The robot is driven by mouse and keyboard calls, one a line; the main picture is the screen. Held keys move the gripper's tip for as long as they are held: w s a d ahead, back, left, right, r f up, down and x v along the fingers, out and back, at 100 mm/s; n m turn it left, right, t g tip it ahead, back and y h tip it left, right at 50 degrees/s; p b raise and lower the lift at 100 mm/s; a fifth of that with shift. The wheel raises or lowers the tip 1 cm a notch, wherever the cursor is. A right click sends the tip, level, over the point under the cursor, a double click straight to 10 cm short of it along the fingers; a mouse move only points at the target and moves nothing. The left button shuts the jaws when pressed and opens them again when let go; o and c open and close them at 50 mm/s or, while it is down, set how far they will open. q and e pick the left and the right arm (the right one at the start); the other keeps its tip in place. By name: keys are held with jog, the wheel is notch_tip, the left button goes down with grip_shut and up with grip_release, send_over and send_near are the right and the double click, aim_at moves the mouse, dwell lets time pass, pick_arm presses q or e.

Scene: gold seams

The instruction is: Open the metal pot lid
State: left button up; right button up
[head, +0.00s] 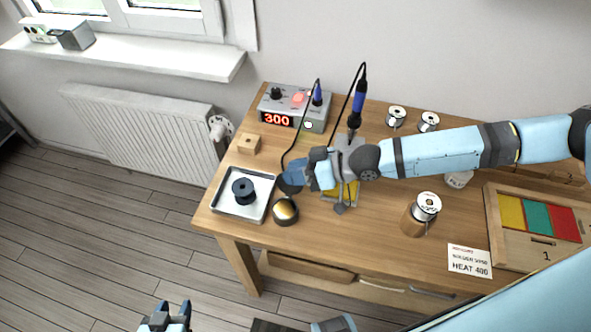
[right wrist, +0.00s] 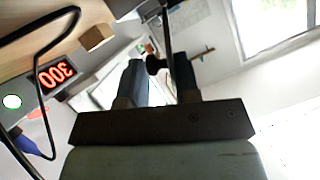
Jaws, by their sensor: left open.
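The small round metal pot (head: 286,212) stands near the table's front left edge, its gold-coloured contents showing from above. My right gripper (head: 305,177) reaches in from the right, just behind and above the pot. A dark round lid (head: 289,186) shows at its fingertips, off the pot. In the right wrist view, a small dark knob (right wrist: 154,65) sits between the two fingers, which close on it. The lid is partly hidden there. My left gripper (head: 172,314) is open and empty, low over the floor, away from the table.
A metal tray (head: 222,204) with a black spool (head: 243,190) lies left of the pot. Behind stand a wooden block (head: 249,144) and a station (head: 284,105) reading 300, with cables looping near my right arm. A solder spool stand (head: 420,215) is to the right.

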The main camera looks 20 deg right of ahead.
jog(key=c, duration=0.4)
jog(key=p, duration=0.3)
jog(key=shift+s+a+r+n, duration=0.2)
jog(key=shift+s+r+n, duration=0.1)
jog(key=shift+r+n, duration=0.1)
jog(key=p, duration=0.1)
jog(key=n+t+p, duration=0.1)
jog(key=p, duration=0.1)
jog(key=shift+s+a+r+h, duration=0.15)
jog(key=shift+s+a+h, duration=0.1)
jog(key=shift+h, duration=0.15)
jog(key=shift+s+n+p, duration=0.2)
jog(key=shift+n+p, duration=0.1)
jog(key=shift+p, duration=0.55)
jog(key=shift+a+n+t+h+p, duration=0.1)
jog(key=shift+n+t+h+p, duration=0.2)
jog(key=shift+p, duration=0.05)
